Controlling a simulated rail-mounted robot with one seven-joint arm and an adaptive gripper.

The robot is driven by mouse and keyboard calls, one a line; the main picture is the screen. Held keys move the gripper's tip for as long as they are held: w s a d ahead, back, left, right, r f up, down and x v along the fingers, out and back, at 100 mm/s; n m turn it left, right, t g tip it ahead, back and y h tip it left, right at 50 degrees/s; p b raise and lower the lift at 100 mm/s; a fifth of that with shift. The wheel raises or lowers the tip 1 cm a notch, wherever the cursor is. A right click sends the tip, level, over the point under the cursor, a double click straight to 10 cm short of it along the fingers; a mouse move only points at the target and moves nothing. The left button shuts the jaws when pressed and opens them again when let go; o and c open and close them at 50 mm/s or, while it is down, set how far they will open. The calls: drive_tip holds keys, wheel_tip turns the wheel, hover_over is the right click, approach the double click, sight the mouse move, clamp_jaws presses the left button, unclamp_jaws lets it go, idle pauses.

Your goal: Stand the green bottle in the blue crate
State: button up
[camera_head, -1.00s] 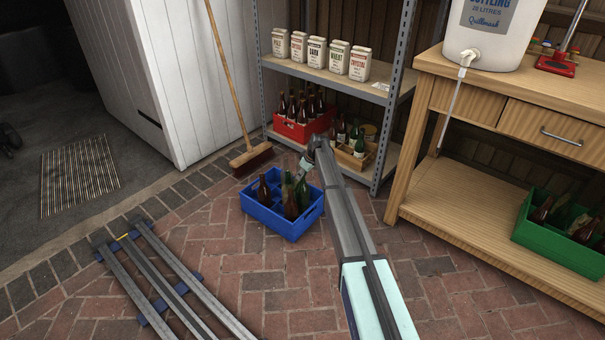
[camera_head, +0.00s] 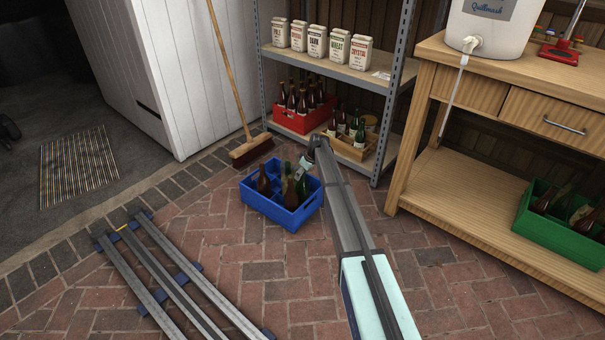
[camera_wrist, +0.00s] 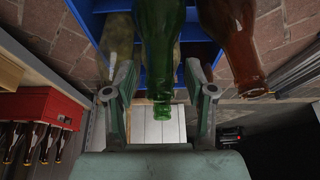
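The blue crate (camera_head: 268,209) stands on the brick floor and holds several bottles. It also shows in the wrist view (camera_wrist: 112,5). The green bottle (camera_wrist: 160,35) is in the middle of the wrist view, its neck between my two fingers. My gripper (camera_wrist: 161,78) is open, with a visible gap on each side of the neck. The bottle appears to stand in the crate; its base is hidden. A brown bottle (camera_wrist: 232,45) is to its right and a paler bottle (camera_wrist: 117,45) to its left. In the head view my gripper (camera_head: 299,176) is over the crate, fingers partly hidden.
A red crate (camera_head: 299,122) and a wooden crate (camera_head: 351,149) of bottles sit on the low shelf behind. A broom (camera_head: 250,150) leans near it. Metal rails (camera_head: 165,280) lie at front left. A green crate (camera_head: 560,231) is on the workbench's lower shelf.

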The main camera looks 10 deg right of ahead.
drive_tip(key=p+v, duration=0.3)
drive_tip(key=v, duration=0.9)
drive_tip(key=shift+p, duration=0.35)
drive_tip(key=shift+r, duration=0.15)
drive_tip(key=s+a+f+m+g, duration=0.1)
drive_tip(key=s+f+m+g, duration=0.35)
drive_tip(key=s, duration=1.05)
drive_tip(key=s+a+f+n+g+h, duration=0.1)
drive_tip(key=s+f, duration=0.6)
drive_tip(key=s, duration=0.8)
drive_tip(key=s+a+f+m+g, duration=0.1)
drive_tip(key=s+f+g, duration=0.35)
drive_tip(key=s, duration=0.95)
drive_tip(key=s+r+m+g+h, duration=0.1)
drive_tip(key=s+r+m+g, duration=0.1)
drive_tip(key=s, duration=1.6)
drive_tip(key=s+d+r+m+g+h, duration=0.1)
drive_tip(key=s+r+m+g, duration=0.1)
drive_tip(key=s, duration=1.7)
drive_tip(key=shift+s+r+m+g+h, duration=0.35)
drive_tip(key=shift+r+g, duration=0.1)
drive_tip(key=shift+g, duration=0.35)
